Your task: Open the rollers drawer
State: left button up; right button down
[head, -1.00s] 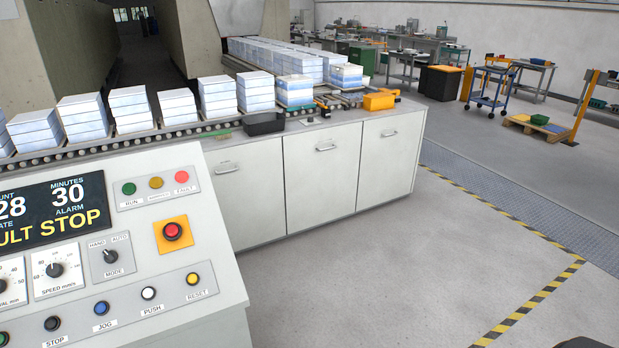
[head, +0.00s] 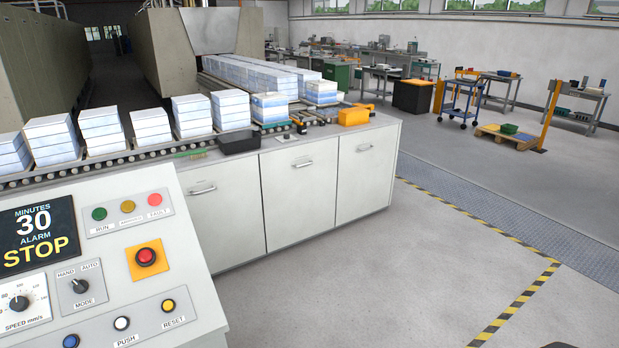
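A white cabinet runs under the roller conveyor, with three front panels. The left panel (head: 221,215) has a metal handle (head: 202,190) near its top. The middle panel (head: 300,195) has a handle (head: 302,164), and the right panel (head: 363,172) has a handle (head: 364,148). All three look closed. I cannot read any label that tells which one is the rollers drawer. Neither of my grippers shows clearly in the head view; only a dark bit at the bottom right edge is visible, and I cannot tell what it is.
A control console (head: 100,260) with buttons fills the lower left. Stacked white-blue blocks (head: 192,116) stand on the rollers. A black tray (head: 239,142) and an orange box (head: 353,116) sit on the cabinet top. The grey floor (head: 400,260) in front of the cabinet is clear.

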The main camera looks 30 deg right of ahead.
aim_at(298, 183)
jog(key=i+l+z, duration=0.2)
jog(key=i+l, duration=0.35)
jog(key=i+l+z, duration=0.25)
jog(key=i+l, duration=0.3)
jog(key=i+l+z, duration=0.2)
jog(key=i+l, duration=0.2)
jog(key=i, duration=0.25)
